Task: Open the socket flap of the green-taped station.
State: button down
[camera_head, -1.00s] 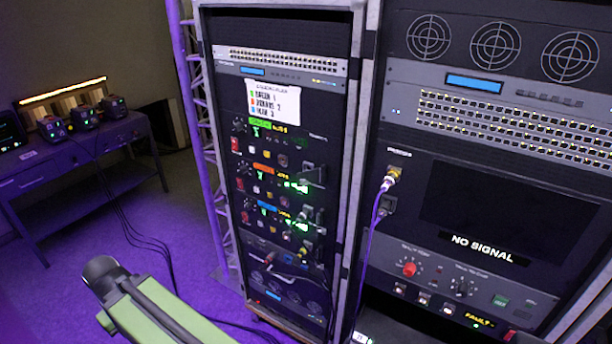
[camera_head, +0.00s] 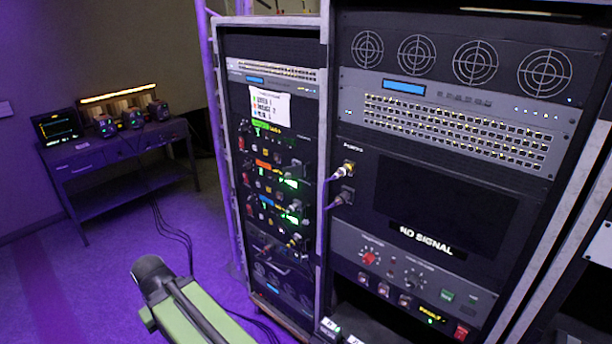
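The green-taped station is the top row of the left rack, marked by a green tape strip (camera_head: 265,127) under a white label card (camera_head: 270,106). Its red switch and small knobs are tiny here, and I cannot make out its socket flap or whether it is open or shut. Below it are the orange-taped row (camera_head: 263,164) and the blue-taped row (camera_head: 266,204), with dark protruding parts and green lights at their right. My green arm link shows at the bottom, left of the rack and apart from it. My gripper is not in view.
A larger rack (camera_head: 440,135) with a "NO SIGNAL" screen stands to the right, with purple cables plugged into its left side. A desk (camera_head: 120,150) with a monitor and several small devices stands at the back left. Purple floor between is clear except for dark cables (camera_head: 172,232).

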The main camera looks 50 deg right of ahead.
aim_at(297, 171)
jog(key=u, duration=0.15)
jog(key=i, duration=0.9)
jog(key=z, duration=0.05)
